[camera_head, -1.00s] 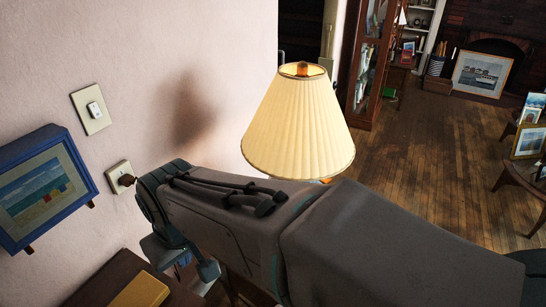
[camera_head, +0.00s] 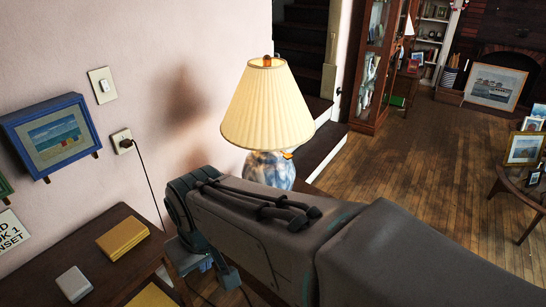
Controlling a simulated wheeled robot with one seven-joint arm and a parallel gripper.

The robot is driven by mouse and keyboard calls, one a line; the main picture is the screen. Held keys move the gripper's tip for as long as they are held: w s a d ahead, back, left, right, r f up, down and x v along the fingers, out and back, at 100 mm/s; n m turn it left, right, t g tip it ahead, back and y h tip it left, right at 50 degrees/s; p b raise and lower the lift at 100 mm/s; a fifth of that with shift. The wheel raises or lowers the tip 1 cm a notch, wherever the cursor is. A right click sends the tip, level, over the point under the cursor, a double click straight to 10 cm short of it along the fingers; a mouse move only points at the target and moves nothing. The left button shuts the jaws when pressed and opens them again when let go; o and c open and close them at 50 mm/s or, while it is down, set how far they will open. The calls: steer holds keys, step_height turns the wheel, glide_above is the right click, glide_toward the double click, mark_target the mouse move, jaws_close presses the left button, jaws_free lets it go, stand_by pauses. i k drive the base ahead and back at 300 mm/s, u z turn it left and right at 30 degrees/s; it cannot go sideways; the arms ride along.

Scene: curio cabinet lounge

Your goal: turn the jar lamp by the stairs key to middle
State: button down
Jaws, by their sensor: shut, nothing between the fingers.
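My grey arm crosses from the lower right to the left, in front of the lamp. I cannot make out my gripper's fingers.
A dark wooden table (camera_head: 88,245) with a yellow book (camera_head: 122,237) and a white box (camera_head: 74,284) is at lower left. A cord runs from the wall outlet (camera_head: 122,141). Stairs (camera_head: 303,40) rise behind the lamp. The wooden floor (camera_head: 400,165) to the right is open.

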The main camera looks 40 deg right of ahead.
mark_target(288, 156)
steer(key=u, duration=1.5)
steer(key=i, duration=0.85)
steer(key=z, duration=3.7)
steer(key=i, duration=0.5)
steer(key=z, duration=0.25)
